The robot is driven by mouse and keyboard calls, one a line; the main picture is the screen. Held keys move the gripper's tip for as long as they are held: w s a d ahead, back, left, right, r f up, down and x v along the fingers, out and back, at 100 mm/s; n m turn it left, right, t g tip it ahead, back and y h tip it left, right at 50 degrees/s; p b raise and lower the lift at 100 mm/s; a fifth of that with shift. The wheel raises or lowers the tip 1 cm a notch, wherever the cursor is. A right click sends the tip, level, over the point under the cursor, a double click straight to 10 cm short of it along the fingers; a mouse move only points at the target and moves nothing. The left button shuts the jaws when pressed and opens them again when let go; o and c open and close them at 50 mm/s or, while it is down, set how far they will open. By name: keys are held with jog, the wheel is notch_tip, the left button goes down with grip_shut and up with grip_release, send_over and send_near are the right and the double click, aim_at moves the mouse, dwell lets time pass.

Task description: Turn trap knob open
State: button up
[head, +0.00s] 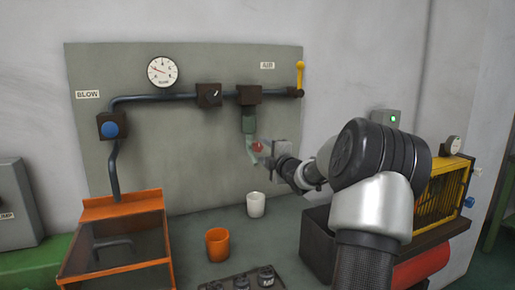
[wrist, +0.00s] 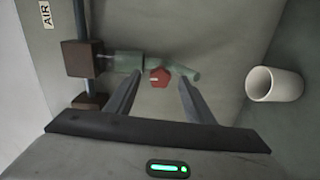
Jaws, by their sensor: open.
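The trap knob is a small red knob (head: 258,147) on the underside area of a grey-green trap (head: 249,122), which hangs below a dark block on the pipe. In the wrist view the red knob (wrist: 160,77) sits between and just beyond the tips of my gripper (wrist: 158,88). The jaws are open, one finger on each side of the knob, and I see no contact. In the head view my gripper (head: 264,153) reaches the trap from the right and partly hides the knob.
A white cup (head: 256,205) and an orange cup (head: 217,244) stand on the bench below. An orange-rimmed bin (head: 121,206) is at the left. A gauge (head: 162,71), a blue knob (head: 110,129) and a yellow lever (head: 300,77) are on the panel.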

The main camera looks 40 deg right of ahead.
aim_at(260, 147)
jog(key=x, duration=0.6)
jog(key=shift+w, duration=0.1)
jog(key=shift+c, duration=0.5)
jog(key=c, duration=1)
jog(key=shift+o, duration=0.2)
